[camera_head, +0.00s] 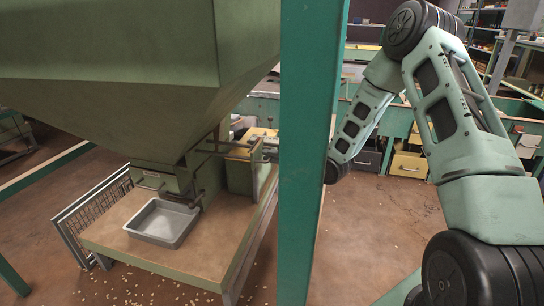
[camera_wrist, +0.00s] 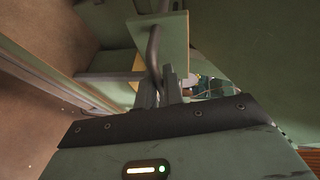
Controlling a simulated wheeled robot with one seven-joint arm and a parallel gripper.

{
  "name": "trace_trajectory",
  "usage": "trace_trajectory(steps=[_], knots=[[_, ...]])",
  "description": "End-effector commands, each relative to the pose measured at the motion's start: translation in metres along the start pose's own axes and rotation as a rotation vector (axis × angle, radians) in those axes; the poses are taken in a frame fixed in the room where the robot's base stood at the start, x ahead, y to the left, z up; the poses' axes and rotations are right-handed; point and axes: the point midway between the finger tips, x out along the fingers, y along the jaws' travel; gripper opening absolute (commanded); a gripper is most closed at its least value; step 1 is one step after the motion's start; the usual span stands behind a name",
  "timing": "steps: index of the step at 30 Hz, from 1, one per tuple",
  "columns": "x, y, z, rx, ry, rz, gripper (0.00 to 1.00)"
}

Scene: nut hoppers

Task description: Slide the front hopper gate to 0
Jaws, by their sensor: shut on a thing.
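The large green hopper (camera_head: 120,95) fills the upper left of the head view and narrows to a spout block (camera_head: 165,178). Beside the spout, thin metal rods (camera_head: 222,147) run sideways to the right, towards the green post. In the wrist view a curved grey handle bar (camera_wrist: 152,45) comes down beside a green plate (camera_wrist: 174,42) to between the fingers. My gripper (camera_wrist: 160,92) is shut on this bar. In the head view the post hides most of my gripper. I cannot read a scale or the gate's position.
A grey tray (camera_head: 162,222) sits on a wooden-topped stand (camera_head: 105,236) under the spout. A teal post (camera_head: 308,150) stands upright between the hopper and my arm. A wire mesh panel (camera_head: 92,212) leans at the left. Small nuts lie on the floor; drawers and benches are behind.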

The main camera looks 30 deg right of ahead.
Motion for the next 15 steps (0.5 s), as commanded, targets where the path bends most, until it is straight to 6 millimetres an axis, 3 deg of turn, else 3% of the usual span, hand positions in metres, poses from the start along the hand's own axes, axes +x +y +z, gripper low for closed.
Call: trace_trajectory(steps=[6, 13, 15], knots=[[0.023, -0.007, 0.010, 0.002, 0.000, 0.001, 0.00], [0.025, -0.006, 0.010, 0.001, 0.000, -0.002, 0.00], [0.024, -0.006, 0.010, 0.001, 0.000, -0.002, 0.28]])
